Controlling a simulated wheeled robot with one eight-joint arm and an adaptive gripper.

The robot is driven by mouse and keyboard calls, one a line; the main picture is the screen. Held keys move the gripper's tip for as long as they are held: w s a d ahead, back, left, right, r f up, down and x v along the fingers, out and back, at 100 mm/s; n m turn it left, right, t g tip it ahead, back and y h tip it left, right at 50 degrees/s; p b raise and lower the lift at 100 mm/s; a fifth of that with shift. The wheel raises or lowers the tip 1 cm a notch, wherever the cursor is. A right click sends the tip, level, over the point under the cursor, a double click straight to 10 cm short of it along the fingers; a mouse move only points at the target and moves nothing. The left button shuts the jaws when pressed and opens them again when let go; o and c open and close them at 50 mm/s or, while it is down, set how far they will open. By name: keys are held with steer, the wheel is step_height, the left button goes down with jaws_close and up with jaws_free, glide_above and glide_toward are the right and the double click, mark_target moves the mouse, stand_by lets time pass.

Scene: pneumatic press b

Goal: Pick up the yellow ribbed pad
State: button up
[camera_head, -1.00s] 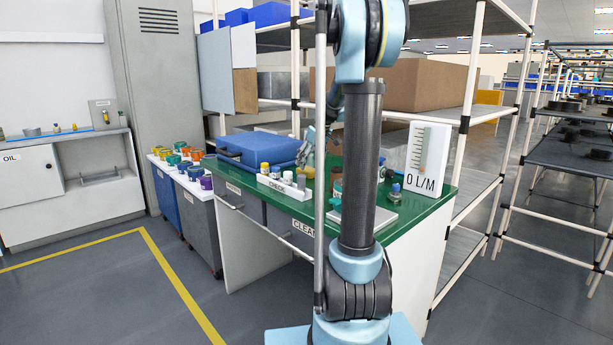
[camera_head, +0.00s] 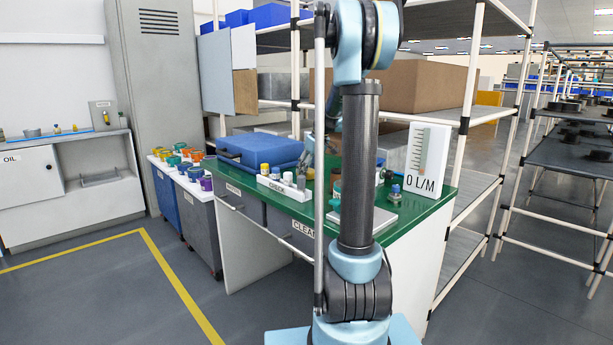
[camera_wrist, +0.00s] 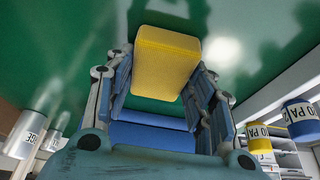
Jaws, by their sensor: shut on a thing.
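The yellow ribbed pad (camera_wrist: 167,62) is a yellow block between the fingers of my gripper (camera_wrist: 163,85) in the wrist view. The blue-grey fingers are shut on its two sides. The green bench top shows behind the pad, and I cannot tell whether the pad touches it. In the head view my gripper (camera_head: 305,163) is over the green bench (camera_head: 412,222), partly hidden behind my arm. I cannot make out the pad for certain there.
The white CHECK rack (camera_head: 285,187) with small parts stands at the bench front, beside a blue case (camera_head: 262,148). A flow gauge board (camera_head: 426,160) stands at the right end. Labelled cylinders (camera_wrist: 27,133) flank my gripper in the wrist view.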

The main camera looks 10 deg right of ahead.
step_height(320, 180, up, 10)
stand_by(0.6)
steer(key=o, duration=0.4)
steer(key=shift+c, duration=1)
steer(key=shift+s, duration=0.1)
